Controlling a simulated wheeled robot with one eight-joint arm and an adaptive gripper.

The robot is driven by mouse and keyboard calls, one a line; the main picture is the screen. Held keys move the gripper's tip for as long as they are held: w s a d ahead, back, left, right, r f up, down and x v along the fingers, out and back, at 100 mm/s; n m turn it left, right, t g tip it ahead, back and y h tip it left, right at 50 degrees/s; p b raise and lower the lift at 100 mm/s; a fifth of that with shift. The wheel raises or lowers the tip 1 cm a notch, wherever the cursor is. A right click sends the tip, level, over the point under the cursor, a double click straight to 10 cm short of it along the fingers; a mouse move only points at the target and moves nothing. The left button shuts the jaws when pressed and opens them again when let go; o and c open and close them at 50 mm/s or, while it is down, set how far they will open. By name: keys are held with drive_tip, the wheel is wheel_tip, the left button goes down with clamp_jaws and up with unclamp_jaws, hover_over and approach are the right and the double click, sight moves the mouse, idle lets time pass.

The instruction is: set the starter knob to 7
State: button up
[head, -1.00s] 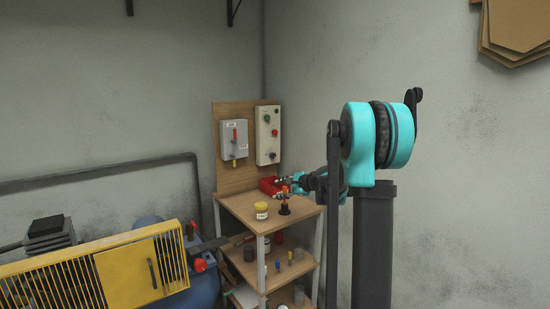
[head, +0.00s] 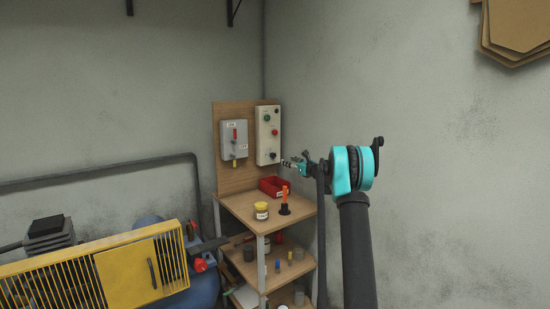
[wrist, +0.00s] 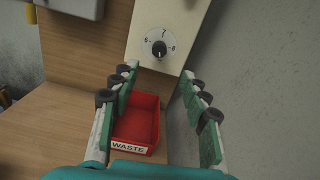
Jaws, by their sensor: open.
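The starter knob (wrist: 159,48) is a small dark knob on a white dial marked 6, 7 and 8, with 7 at the top. A small light mark shows on the knob, but I cannot tell exactly which number it points to. The dial is low on the pale starter box (head: 267,136), and the knob also shows small in the head view (head: 273,156). My gripper (wrist: 158,80) is open and empty, its fingers spread to either side below the knob, apart from it. In the head view my gripper (head: 288,163) is just right of the box's lower end.
A red WASTE bin (wrist: 135,125) stands on the wooden shelf top below the box. A yellow-lidded jar (head: 261,211) and an orange-and-black item (head: 285,201) stand nearby. A grey switch box (head: 234,139) hangs left of the starter box. The wall is close on the right.

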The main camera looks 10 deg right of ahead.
sight(274, 156)
drive_tip(key=x, duration=1.3)
clamp_jaws()
